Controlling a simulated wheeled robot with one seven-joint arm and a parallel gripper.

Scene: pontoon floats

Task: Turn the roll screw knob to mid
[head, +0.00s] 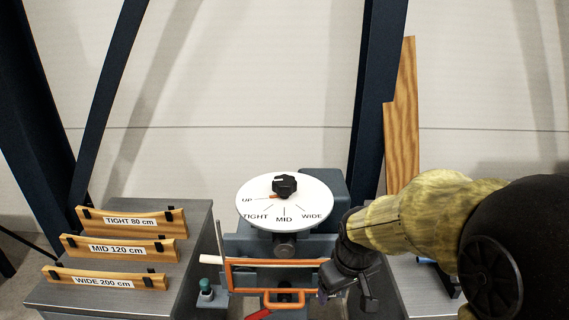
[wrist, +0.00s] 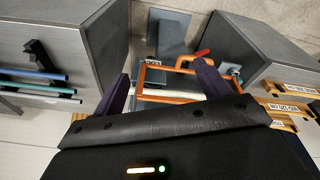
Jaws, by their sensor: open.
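The roll screw knob (head: 285,185) is black and lobed, at the middle of a white dial plate (head: 254,187) marked UP, TIGHT, MID and WIDE. A small orange-brown pointer at the knob's left side points roughly toward UP, not MID. My gripper (head: 348,287) is to the right of and below the dial, apart from the knob. In the wrist view my gripper (wrist: 162,82) has its two dark fingers spread, with an orange frame (wrist: 141,78) seen beyond and between them. I cannot make out the knob in the wrist view.
The orange frame also shows below the dial (head: 229,277), with a pale roller along it. At left, a grey cabinet (head: 195,235) carries wooden gauges labelled TIGHT, MID and WIDE. Dark blue posts (head: 375,100) rise behind. The space above the dial looks free.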

